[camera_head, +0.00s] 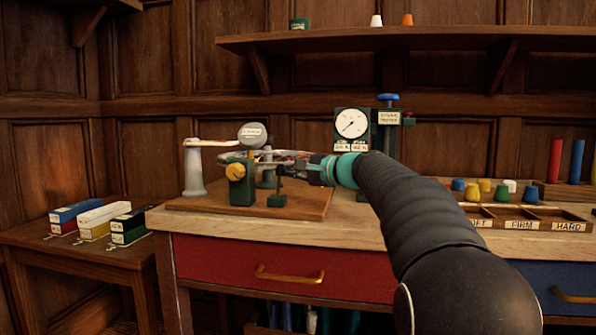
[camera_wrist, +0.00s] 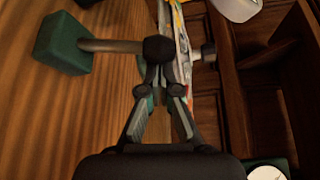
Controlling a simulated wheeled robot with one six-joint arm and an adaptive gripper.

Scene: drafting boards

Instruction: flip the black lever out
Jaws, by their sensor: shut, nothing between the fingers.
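In the head view a black-ended lever (camera_head: 281,171) rises from a small green block (camera_head: 277,200) at the front of a wooden baseboard (camera_head: 313,207). In the wrist view its brown rod (camera_wrist: 110,46) runs from the green block (camera_wrist: 62,43) to a black end (camera_wrist: 158,49). My gripper (camera_head: 299,166) comes in from the right at the height of the lever's top. In the wrist view my gripper (camera_wrist: 164,78) is shut and empty, its tips close to the black end; I cannot tell whether they touch. The black end partly hides what lies behind it.
A grey post (camera_head: 193,170), a green stand with a yellow knob (camera_head: 236,171) and a round labelled disc (camera_head: 252,135) crowd the board's left. A gauge (camera_head: 351,123) stands behind my arm. Coloured boxes (camera_head: 103,214) lie left; a sorting tray (camera_head: 541,218) is at right.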

